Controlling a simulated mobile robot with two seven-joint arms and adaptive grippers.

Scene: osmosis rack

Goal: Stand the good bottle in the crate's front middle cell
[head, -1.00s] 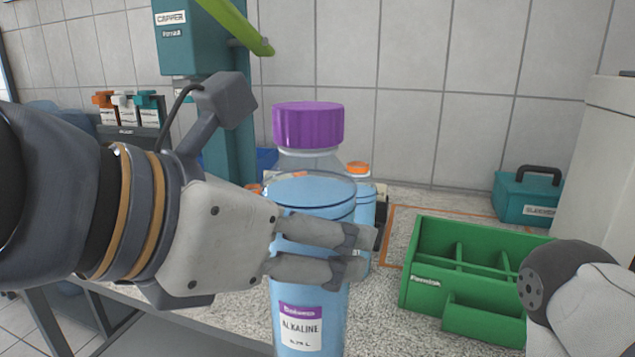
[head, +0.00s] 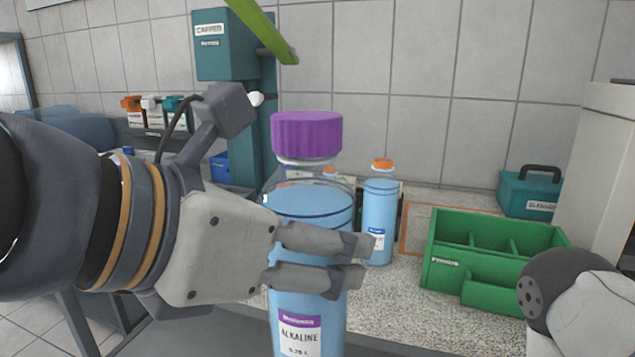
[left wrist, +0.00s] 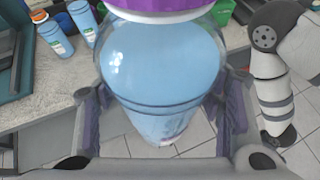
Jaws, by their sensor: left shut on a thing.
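My left gripper (head: 318,262) is shut around a large bottle (head: 310,305) of blue liquid with a purple cap and a label reading "ALKALINE". The bottle is upright, held in front of the counter edge. In the left wrist view the same bottle (left wrist: 160,70) fills the space between the fingers. The green crate (head: 455,270) with dividers sits on the counter to the right, with its inner cells empty as far as I can see. My right arm shows at the right edge, but its gripper is out of view.
An orange-capped blue bottle (head: 380,215) stands on the counter behind the held bottle, with another partly hidden beside it. An orange outline (head: 405,240) marks the counter left of the crate. A teal toolbox (head: 530,192) stands behind the crate. A teal machine (head: 228,60) rises at the back left.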

